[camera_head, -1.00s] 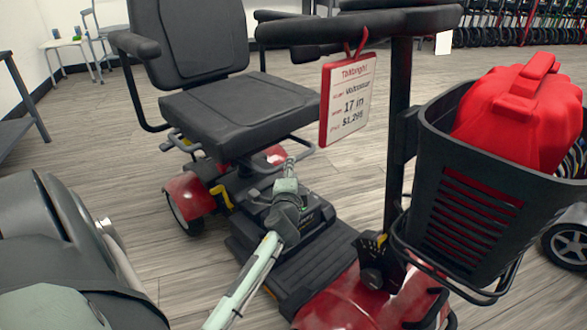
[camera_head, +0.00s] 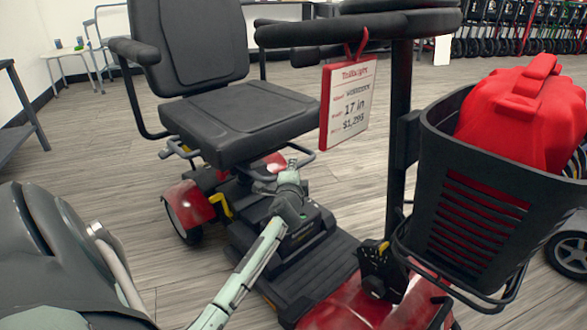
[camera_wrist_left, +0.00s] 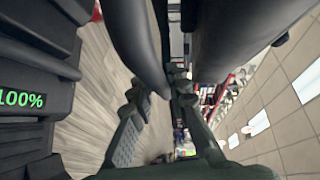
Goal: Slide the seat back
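The black padded seat (camera_head: 238,118) of a red mobility scooter faces right in the head view, with its backrest behind it. A thin grey bar (camera_head: 303,158) loops out under the seat's front edge. My left gripper (camera_head: 288,172) is under that edge, close to the bar; contact is unclear. In the left wrist view, my left gripper's fingers (camera_wrist_left: 157,90) stand apart. A dark rounded part (camera_wrist_left: 137,35) reaches toward the space between them; I cannot tell if it is gripped. My right gripper is not in view.
The tiller (camera_head: 401,110) with a price tag (camera_head: 347,103) rises right of my left arm. A black basket (camera_head: 470,215) holds a red container (camera_head: 530,115). A display reading 100% (camera_wrist_left: 22,99) is close in the wrist view.

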